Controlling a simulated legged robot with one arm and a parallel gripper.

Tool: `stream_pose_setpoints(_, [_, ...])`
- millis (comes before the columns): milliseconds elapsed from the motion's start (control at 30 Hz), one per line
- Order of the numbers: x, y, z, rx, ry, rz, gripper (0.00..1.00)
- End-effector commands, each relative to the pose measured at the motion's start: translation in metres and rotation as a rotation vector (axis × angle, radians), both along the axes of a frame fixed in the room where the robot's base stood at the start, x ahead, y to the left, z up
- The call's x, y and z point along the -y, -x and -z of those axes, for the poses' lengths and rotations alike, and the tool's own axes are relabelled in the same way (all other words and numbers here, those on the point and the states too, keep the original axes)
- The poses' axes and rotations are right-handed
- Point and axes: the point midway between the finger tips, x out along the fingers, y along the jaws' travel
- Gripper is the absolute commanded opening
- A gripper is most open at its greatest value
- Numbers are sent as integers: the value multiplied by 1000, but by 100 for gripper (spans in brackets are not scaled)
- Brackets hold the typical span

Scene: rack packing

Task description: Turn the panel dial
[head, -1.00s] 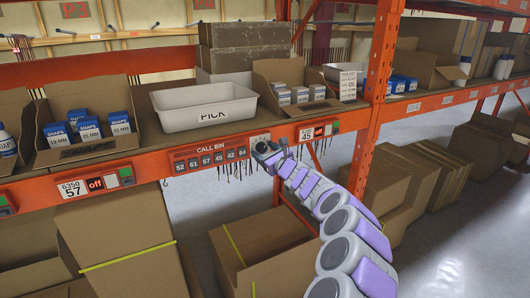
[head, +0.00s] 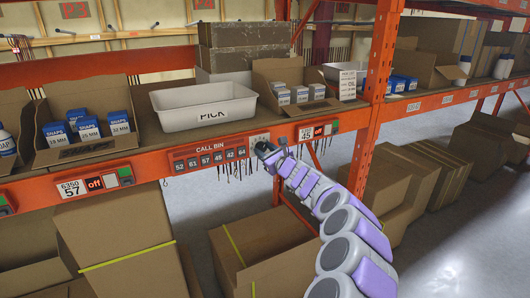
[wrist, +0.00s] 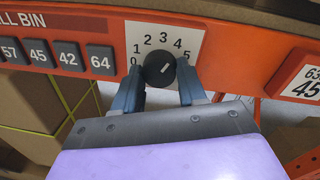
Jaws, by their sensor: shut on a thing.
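The round black dial (wrist: 160,69) sits on a white plate (wrist: 170,31) numbered 0 to 5 on the orange beam. A short white mark on the dial slants up and to the right; the exact number it points at is hard to tell. My gripper (wrist: 158,86) has one finger on each side of the dial and is shut on it. In the head view my gripper (head: 263,149) is at the beam, in front of the plate (head: 260,137), and hides the dial.
A row of dark CALL BIN number keys (head: 210,160) lies just left of the plate. A 45 label with a red display (head: 318,132) is to the right. The white PICK bin (head: 203,103) and open cartons stand on the shelf above.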

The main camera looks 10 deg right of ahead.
Motion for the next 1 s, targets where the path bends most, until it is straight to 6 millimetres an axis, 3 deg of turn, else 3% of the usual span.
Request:
stream_pose_setpoints(400, [-1,0,1,132,392,-1,11])
stream_pose_setpoints(833, [-2,0,-1,145,444,-3,11])
stream_pose_setpoints(867, [-2,0,-1,146,444,-2,44])
stream_pose_setpoints(1000, [-2,0,-1,145,443,-2,57])
